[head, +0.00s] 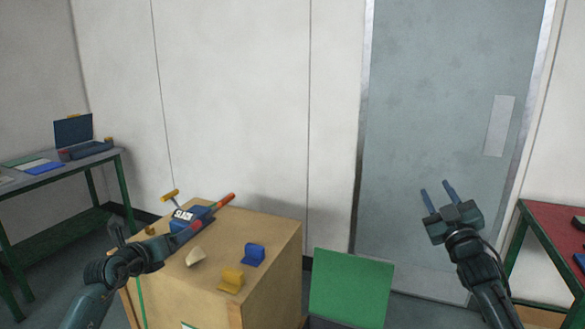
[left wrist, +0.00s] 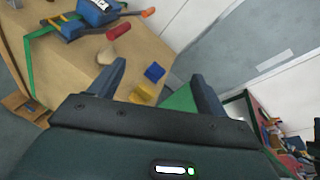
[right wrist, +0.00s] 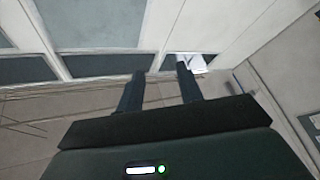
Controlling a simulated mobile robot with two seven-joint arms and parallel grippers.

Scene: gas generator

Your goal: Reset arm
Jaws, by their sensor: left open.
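My left gripper (left wrist: 160,72) is open, with nothing between its fingers in the left wrist view. It is over the wooden crate (head: 278,262); in the head view my arm partly hides the crate's left side. My right gripper (head: 438,195) is raised in front of the grey door, fingers pointing up and apart. It is empty and touches nothing; it also shows open in the right wrist view (right wrist: 160,72). A blue device (head: 202,212) with a white label, a yellow-ended lever and a red-ended bar sits on the crate's far left.
A blue block (head: 254,252), a yellow block (head: 231,280) and a pale piece (head: 195,257) lie on the crate. A green panel (head: 350,287) stands right of it. A left table (head: 108,157) holds a dark case; a red-topped table (head: 550,222) is at right.

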